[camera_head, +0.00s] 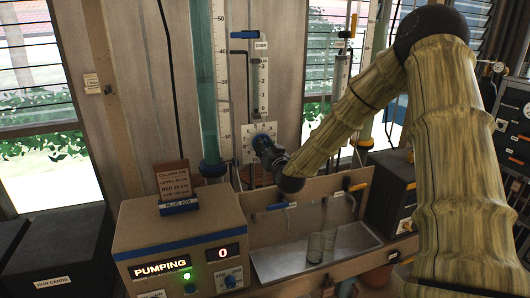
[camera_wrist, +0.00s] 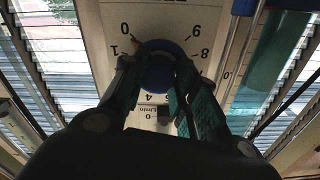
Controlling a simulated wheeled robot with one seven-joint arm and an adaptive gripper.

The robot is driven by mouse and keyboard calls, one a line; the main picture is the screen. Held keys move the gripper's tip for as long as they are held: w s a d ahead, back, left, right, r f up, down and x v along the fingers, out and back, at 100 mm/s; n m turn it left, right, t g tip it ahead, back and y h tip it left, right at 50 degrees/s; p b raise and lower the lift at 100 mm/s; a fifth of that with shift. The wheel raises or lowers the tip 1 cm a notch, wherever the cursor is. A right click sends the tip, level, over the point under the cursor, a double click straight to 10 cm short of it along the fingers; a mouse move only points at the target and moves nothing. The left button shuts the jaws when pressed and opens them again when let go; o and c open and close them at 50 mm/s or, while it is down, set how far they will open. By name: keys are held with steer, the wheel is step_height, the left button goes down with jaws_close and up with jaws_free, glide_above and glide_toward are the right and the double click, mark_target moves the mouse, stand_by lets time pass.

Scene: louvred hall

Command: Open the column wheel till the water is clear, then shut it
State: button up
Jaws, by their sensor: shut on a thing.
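The column wheel is a blue knob on a white numbered dial plate (camera_head: 250,141). In the wrist view the blue wheel (camera_wrist: 158,72) sits at the middle of the dial (camera_wrist: 118,22), with a small orange mark near its edge between 0 and 1. My gripper (camera_head: 268,150) is at the dial and hides most of the wheel in the head view. In the wrist view both dark fingers (camera_wrist: 160,88) are shut on the wheel. The tall column (camera_head: 207,95) holds teal water beside a scale (camera_head: 222,70). The water's clearness elsewhere cannot be told.
A pump box (camera_head: 180,245) reads "PUMPING" and "0", with a green light lit. A card stand (camera_head: 177,190) sits on it. A metal sink tray (camera_head: 275,262) holds clear glasses (camera_head: 321,245) below small taps. A blue-handled lever (camera_head: 244,35) is above the dial.

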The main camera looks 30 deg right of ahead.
stand_by(0.3)
steer(key=o, duration=1)
steer(key=shift+d, duration=0.1)
steer(key=shift+s, duration=0.15)
steer(key=v, duration=1.1)
steer(key=shift+s, duration=0.4)
